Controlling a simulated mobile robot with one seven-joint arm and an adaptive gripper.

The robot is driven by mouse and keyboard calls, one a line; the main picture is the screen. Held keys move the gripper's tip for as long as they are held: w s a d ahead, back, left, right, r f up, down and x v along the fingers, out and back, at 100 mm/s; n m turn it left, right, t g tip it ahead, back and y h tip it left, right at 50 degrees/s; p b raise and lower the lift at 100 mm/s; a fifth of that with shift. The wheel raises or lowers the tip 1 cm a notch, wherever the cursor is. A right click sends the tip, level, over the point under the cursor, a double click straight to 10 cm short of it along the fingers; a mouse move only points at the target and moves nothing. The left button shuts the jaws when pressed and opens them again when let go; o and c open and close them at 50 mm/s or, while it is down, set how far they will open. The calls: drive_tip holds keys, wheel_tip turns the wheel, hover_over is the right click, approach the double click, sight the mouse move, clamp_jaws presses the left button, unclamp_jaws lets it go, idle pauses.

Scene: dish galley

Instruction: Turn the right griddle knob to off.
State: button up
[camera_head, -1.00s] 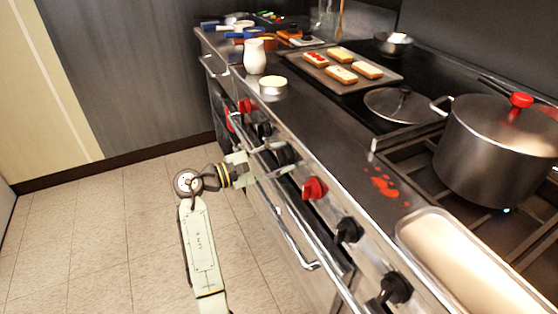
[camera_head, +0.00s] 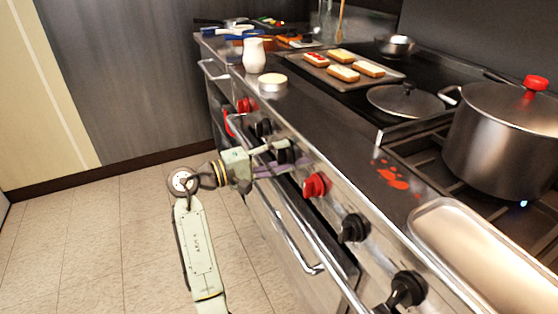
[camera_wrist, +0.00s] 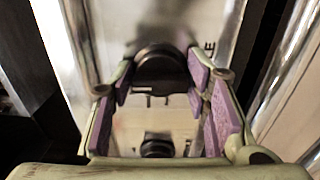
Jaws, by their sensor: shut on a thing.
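A black knob (camera_head: 287,155) on the stove's front panel is between the fingers of my gripper (camera_head: 274,158). In the wrist view the dark round knob (camera_wrist: 160,68) sits between the purple finger pads, with my gripper (camera_wrist: 165,82) shut on it. Lettering on the panel is partly hidden, so I cannot read the knob's setting. The griddle (camera_head: 318,77) is the dark flat surface behind this part of the panel. A red knob (camera_head: 315,186) is just to the right of my gripper in the head view.
Another black knob (camera_head: 263,128) and a red knob (camera_head: 245,105) are to the left; more black knobs (camera_head: 353,228) are to the right. A handrail (camera_head: 292,240) runs below the panel. A pot (camera_head: 500,140) and a tray of toasts (camera_head: 345,70) stand on top. The floor at left is clear.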

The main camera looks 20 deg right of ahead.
idle(0.4)
drive_tip(key=o, duration=1.2)
drive_tip(key=shift+a, duration=0.1)
drive_tip(key=a, duration=0.4)
drive_tip(key=s+a, duration=0.1)
drive_tip(key=a, duration=0.2)
drive_tip(key=s+a, duration=0.1)
drive_tip(key=a, duration=0.3)
drive_tip(key=shift+s+a, duration=0.2)
drive_tip(key=shift+a, duration=0.1)
